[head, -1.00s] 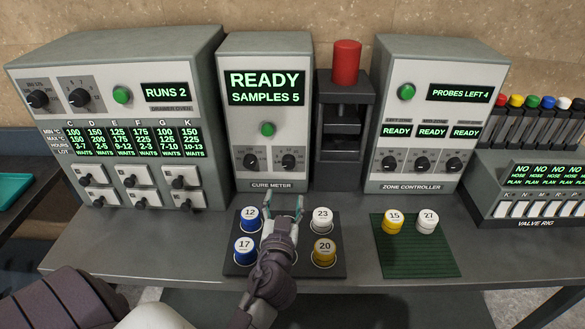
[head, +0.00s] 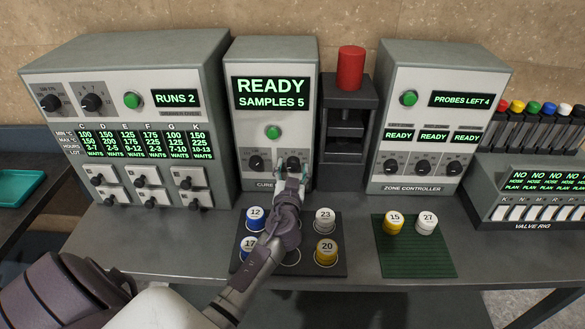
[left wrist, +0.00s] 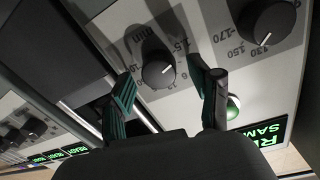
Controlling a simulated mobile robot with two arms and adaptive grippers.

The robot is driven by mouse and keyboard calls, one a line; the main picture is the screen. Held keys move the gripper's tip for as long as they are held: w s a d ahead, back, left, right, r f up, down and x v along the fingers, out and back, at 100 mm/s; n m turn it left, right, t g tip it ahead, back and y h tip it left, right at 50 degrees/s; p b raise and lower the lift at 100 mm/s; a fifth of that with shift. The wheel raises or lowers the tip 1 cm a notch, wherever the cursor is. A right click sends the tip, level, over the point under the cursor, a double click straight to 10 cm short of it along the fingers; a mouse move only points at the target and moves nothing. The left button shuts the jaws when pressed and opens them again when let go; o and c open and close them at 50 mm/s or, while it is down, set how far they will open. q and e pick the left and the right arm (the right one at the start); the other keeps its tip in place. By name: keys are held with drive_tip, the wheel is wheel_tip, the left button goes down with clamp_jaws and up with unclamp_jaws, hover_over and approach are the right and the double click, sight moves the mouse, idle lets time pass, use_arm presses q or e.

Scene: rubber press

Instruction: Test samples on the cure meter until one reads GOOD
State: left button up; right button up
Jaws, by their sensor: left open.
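The cure meter (head: 274,110) stands at the back centre; its display reads READY, SAMPLES 5. It has a green button (head: 273,132) and two black knobs. My left gripper (head: 293,170) is open in front of the lower panel, at the right knob. In the left wrist view the minutes knob (left wrist: 158,74) lies between and beyond the open fingers (left wrist: 165,95); I cannot tell whether they touch it. Samples 12 (head: 255,218), 17 (head: 250,247), 23 (head: 324,219) and 20 (head: 326,251) stand on the black tray (head: 340,236). My arm partly hides sample 17.
A green mat (head: 420,258) at right holds samples 15 (head: 394,222) and 27 (head: 427,222). A drawer oven (head: 125,120), a black press with a red top (head: 350,110), a zone controller (head: 430,120) and a valve rig (head: 530,190) line the back.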

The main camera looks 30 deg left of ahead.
use_arm(q)
drive_tip(key=shift+c, duration=0.3)
drive_tip(key=c, duration=1.1)
drive_tip(key=shift+m, duration=0.3)
drive_tip(key=m, duration=0.2)
drive_tip(key=shift+m+b, duration=0.3)
drive_tip(key=shift+b, duration=0.05)
drive_tip(key=shift+d+m, duration=0.1)
drive_tip(key=shift+m, duration=1.7)
